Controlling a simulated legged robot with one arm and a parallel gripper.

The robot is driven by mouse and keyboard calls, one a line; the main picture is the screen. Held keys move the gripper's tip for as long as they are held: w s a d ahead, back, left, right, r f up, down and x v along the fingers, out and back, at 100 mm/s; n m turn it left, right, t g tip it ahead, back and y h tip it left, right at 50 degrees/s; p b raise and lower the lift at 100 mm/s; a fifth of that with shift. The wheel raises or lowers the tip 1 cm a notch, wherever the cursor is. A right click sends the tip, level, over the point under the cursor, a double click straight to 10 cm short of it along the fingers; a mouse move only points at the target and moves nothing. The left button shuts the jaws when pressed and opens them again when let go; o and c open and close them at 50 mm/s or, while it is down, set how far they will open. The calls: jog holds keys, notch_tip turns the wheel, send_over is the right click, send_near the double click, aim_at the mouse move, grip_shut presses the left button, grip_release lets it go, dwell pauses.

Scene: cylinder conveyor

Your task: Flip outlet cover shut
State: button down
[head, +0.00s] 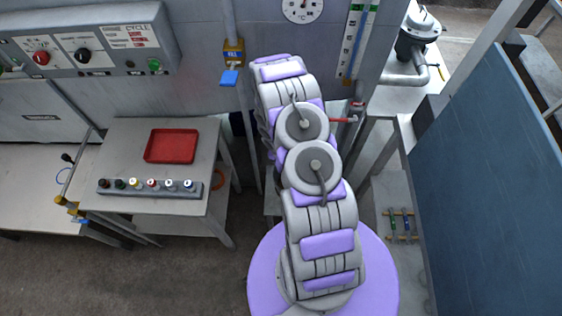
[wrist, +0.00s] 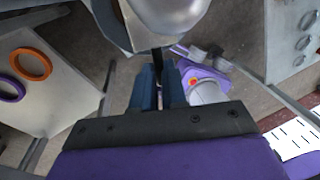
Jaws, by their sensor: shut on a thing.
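In the wrist view a rounded, smooth grey metal part (wrist: 170,14) fills the top edge; it appears to be the outlet with its cover, but the cover's edge and angle cannot be made out. A thin dark tab (wrist: 157,62) hangs from it. My gripper (wrist: 158,88) has its blue fingers closed on this tab, just below the metal part. In the head view my arm reaches up to the grey machine and hides my gripper and the outlet.
The grey machine wall (head: 200,80) stands ahead, with a red-handled valve (head: 354,110) right of my arm. A side table (head: 130,135) bears a red tray (head: 171,146) and a button strip (head: 150,188). A blue panel (head: 490,180) bounds the right. Orange (wrist: 32,64) and purple (wrist: 10,90) rings lie at left.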

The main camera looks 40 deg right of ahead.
jog(key=shift+s+d+n+h+p, duration=0.1)
jog(key=shift+s+d+n+p, duration=0.15)
jog(key=shift+d+n, duration=0.3)
jog(key=shift+s+d+n+h+p, duration=0.15)
jog(key=shift+d+n+p, duration=0.15)
jog(key=shift+n, duration=0.4)
jog(key=shift+s+d+n+h+p, duration=0.1)
jog(key=shift+s+d+n+p, duration=0.15)
jog(key=shift+d+n, duration=0.3)
jog(key=shift+a, duration=0.1)
jog(key=c, duration=1.2)
grip_release()
jog(key=shift+o, duration=0.2)
jog(key=p+v, duration=0.2)
jog(key=v, duration=1.5)
jog(key=shift+s+r, duration=0.15)
jog(key=shift+s, duration=0.05)
